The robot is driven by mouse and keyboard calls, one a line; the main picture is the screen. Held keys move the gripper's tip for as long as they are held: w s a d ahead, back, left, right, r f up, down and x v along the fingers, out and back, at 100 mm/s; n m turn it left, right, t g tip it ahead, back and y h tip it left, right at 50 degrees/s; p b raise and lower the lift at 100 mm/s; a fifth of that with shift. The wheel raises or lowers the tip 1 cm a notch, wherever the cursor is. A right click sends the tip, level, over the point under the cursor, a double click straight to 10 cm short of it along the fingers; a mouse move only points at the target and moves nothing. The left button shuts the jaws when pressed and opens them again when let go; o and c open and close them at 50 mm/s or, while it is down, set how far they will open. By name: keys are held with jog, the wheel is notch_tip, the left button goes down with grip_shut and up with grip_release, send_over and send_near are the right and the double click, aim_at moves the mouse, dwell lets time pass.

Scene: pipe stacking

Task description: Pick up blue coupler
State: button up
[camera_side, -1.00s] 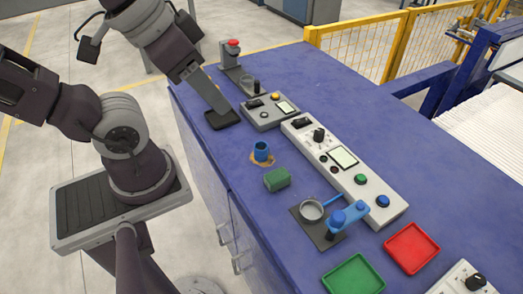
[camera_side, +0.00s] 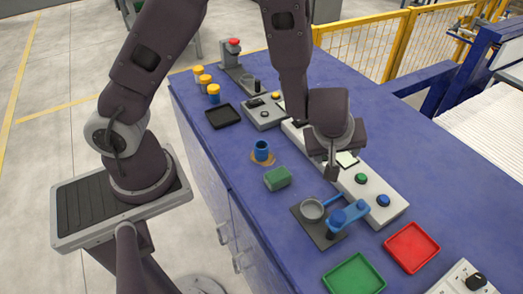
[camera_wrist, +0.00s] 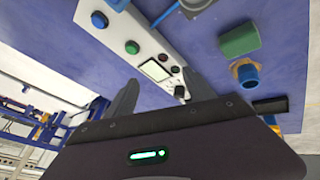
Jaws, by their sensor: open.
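The blue coupler (camera_side: 262,151) stands upright on a small tan base (camera_side: 257,161) near the table's left edge, behind the green block. In the wrist view the blue coupler (camera_wrist: 246,77) is at right, outside the space between my fingers. My gripper (camera_side: 332,172) hangs over the white control panel, to the right of the coupler and apart from it. In the wrist view my gripper's (camera_wrist: 160,90) two fingers are spread with nothing between them.
The green block (camera_side: 278,179) lies close to the coupler. A blue clamp fixture (camera_side: 348,214), red tray (camera_side: 411,248) and green tray (camera_side: 354,275) are at front. A black tray (camera_side: 222,116) and several yellow-topped cylinders (camera_side: 213,93) stand behind. The white panel (camera_side: 375,187) lies below my gripper.

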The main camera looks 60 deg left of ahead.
aim_at(263, 148)
jog(key=s+a+f+y, duration=0.1)
jog(key=f, duration=0.1)
jog(key=s+a+f+n+y, duration=0.1)
jog(key=a+f, duration=0.1)
jog(key=s+a+f+g+y, duration=0.1)
jog(key=a+f, duration=0.1)
jog(key=shift+f+y, duration=0.15)
jog(key=shift+y, duration=0.25)
jog(key=s+a+y, duration=0.2)
jog(key=a, duration=0.1)
jog(key=s+a+f+n+y, duration=0.1)
jog(key=s+a+y, duration=0.1)
jog(key=s+a+g+y, duration=0.1)
jog(key=s+a+y, duration=0.1)
jog(key=a, duration=0.1)
jog(key=shift+s+a+f+n+y, duration=0.2)
jog(key=shift+a+f+n+y, duration=0.1)
jog(key=shift+a+f, duration=0.1)
jog(key=x, duration=0.6)
jog(key=shift+s+a+f, duration=0.1)
jog(key=shift+a+f, duration=0.05)
jog(key=shift+f, duration=0.15)
grip_shut()
